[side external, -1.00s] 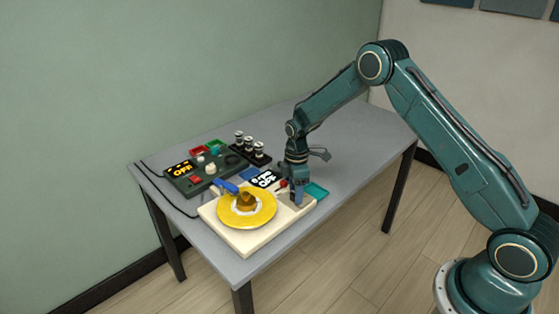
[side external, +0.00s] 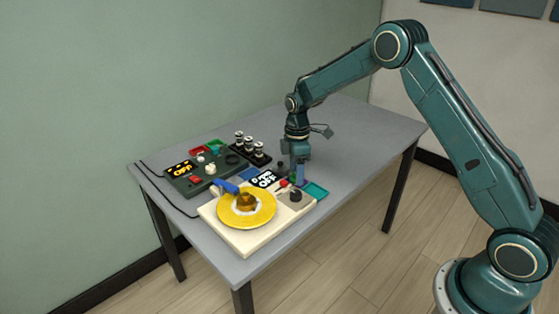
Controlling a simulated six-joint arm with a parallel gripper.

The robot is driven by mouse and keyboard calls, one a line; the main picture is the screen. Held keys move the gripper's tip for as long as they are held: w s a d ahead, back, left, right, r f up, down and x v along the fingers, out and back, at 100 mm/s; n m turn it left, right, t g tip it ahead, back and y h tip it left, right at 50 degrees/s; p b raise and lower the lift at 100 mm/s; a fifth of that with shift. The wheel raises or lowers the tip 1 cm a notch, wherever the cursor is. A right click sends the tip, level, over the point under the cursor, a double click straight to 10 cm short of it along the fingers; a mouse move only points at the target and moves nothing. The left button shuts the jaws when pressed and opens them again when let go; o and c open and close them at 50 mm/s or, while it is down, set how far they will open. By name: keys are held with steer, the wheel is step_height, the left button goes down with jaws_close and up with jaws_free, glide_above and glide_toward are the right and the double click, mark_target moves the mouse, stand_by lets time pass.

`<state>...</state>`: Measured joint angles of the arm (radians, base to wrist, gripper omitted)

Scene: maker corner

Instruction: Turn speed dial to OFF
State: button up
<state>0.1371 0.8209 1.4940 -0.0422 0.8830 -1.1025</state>
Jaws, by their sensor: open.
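A cream base (side external: 259,236) stands at the near end of the table with a yellow disc (side external: 228,212) on it. A brown lump (side external: 246,200) sits at the disc's middle. A dark round knob (side external: 295,196) is on the base's right part and looks like the speed dial; its pointer is too small to read. A black card with white lettering (side external: 265,179) lies just behind, with "OFF" partly readable. My gripper (side external: 299,180) points down, open and empty, behind and above the knob, apart from it. Its fingertips are small and blurred here.
A dark control box (side external: 207,185) with a yellow "OFF" display (side external: 180,169) stands at the back left. Several jars (side external: 248,146) are in a rack beside it. The table's right part is clear.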

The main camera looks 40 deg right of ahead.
step_height(320, 180, up, 7)
steer(key=shift+w+f, duration=0.15)
steer(key=shift+d, duration=0.1)
stand_by(0.4)
steer(key=s+a+r+m+t, duration=0.2)
steer(key=s+r+m, duration=0.1)
steer(key=s+r, duration=0.5)
steer(key=s+a+r+m+t, duration=0.1)
steer(key=s+a+r+m, duration=0.1)
steer(key=s+r, duration=0.6)
steer(key=s+a+r+m+t, duration=0.1)
steer(key=s+m, duration=0.2)
steer(key=s, duration=0.6)
steer(key=s+a+r+m+t, duration=0.1)
steer(key=s+m+t, duration=0.1)
steer(key=s, duration=0.7)
steer(key=shift+s+a+m, duration=0.3)
steer(key=shift+s+m, duration=0.1)
steer(key=shift+m, duration=0.3)
